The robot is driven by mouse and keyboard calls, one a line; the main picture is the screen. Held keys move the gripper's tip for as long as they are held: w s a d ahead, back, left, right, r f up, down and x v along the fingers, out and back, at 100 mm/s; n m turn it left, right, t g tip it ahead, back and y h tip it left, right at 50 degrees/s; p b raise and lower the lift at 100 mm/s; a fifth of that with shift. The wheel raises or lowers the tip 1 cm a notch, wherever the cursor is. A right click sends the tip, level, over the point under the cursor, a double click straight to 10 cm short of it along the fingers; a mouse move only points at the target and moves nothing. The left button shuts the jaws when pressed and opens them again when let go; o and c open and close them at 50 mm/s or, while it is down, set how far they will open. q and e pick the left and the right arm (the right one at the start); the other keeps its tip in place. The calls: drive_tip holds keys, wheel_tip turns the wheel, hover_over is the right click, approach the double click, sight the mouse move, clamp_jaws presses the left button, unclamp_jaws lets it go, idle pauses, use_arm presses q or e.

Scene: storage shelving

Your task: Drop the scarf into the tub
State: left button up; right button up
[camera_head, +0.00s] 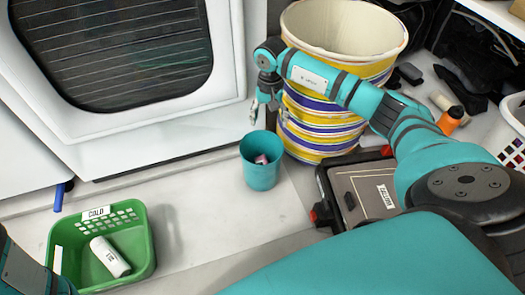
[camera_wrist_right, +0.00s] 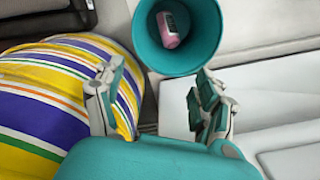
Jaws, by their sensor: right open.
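A teal tub (camera_head: 261,176) stands on the floor left of the striped stacked buckets. A small pink labelled roll (camera_head: 261,159), which may be the scarf, lies inside it. In the right wrist view, the pink roll (camera_wrist_right: 173,29) rests within the tub (camera_wrist_right: 206,41), beyond my fingertips. My right gripper (camera_head: 264,106) is open and empty, raised near the tub's far side. Its two spread fingers show in the right wrist view (camera_wrist_right: 158,95), with nothing between them. My left arm shows at the lower left edge, but its fingers are out of view.
A green basket (camera_head: 140,260) marked COLD holds a white roll (camera_head: 110,257). Striped buckets (camera_head: 318,128) stand close to my right arm. A black and beige case (camera_head: 362,195) lies right of the tub. A white appliance (camera_head: 130,145) is behind. Floor between basket and tub is clear.

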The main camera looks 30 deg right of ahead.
wheel_tip(320, 180, up, 9)
idle(0.3)
drive_tip(key=shift+f, duration=0.1)
